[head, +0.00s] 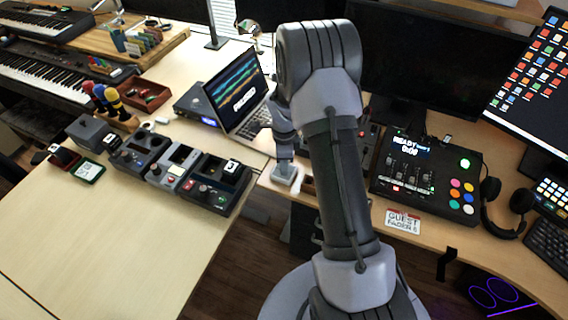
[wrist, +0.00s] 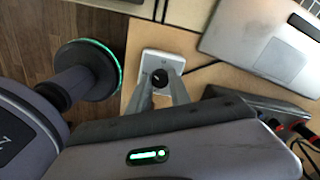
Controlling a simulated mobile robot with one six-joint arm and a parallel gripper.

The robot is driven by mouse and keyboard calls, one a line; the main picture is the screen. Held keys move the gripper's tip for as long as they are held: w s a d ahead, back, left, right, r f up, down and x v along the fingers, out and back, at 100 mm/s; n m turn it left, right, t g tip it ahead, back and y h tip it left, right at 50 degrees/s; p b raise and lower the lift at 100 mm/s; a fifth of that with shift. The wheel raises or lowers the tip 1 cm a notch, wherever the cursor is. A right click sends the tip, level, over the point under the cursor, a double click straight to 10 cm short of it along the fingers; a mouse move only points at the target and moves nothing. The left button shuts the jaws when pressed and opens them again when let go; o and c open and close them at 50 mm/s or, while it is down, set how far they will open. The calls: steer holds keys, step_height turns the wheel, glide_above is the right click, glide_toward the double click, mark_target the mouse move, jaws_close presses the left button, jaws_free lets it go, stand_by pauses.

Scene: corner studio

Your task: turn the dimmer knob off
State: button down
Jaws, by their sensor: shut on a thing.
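The dimmer is a small pale square box (wrist: 170,58) with a round black knob (wrist: 160,78) on its top, close to the desk edge in the wrist view. In the head view the dimmer box (head: 284,174) shows just below my gripper (head: 284,158). In the wrist view my gripper (wrist: 162,88) points down at the dimmer, its two fingers closed on the sides of the knob. The knob's pointer or mark cannot be made out. In the head view the knob is hidden by the fingers.
An open laptop (head: 236,92) reading PAUSED stands behind the dimmer. A mixer console (head: 425,180), a GUEST FADER 6 card (head: 402,222) and headphones (head: 507,209) lie to the right. Several dark device boxes (head: 215,183) sit on the left table. A gap with floor separates the desks.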

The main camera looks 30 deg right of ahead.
steer(key=n, duration=0.5)
steer(key=shift+n, duration=0.3)
steer(key=n+p, duration=0.1)
steer(key=n, duration=0.4)
steer(key=n+p, duration=0.1)
steer(key=n, duration=0.5)
steer(key=n+p, duration=0.1)
steer(key=n, duration=0.5)
steer(key=shift+p, duration=0.35)
steer(key=n+p, duration=0.1)
steer(key=n, duration=0.4)
steer(key=shift+n, duration=0.3)
steer(key=n+p, duration=0.1)
steer(key=n, duration=0.4)
steer(key=shift+n, duration=0.3)
steer(key=n+p, duration=0.1)
steer(key=n, duration=0.4)
steer(key=shift+p, duration=0.3)
steer(key=n+p, duration=0.1)
steer(key=n, duration=0.4)
steer(key=shift+n, duration=0.4)
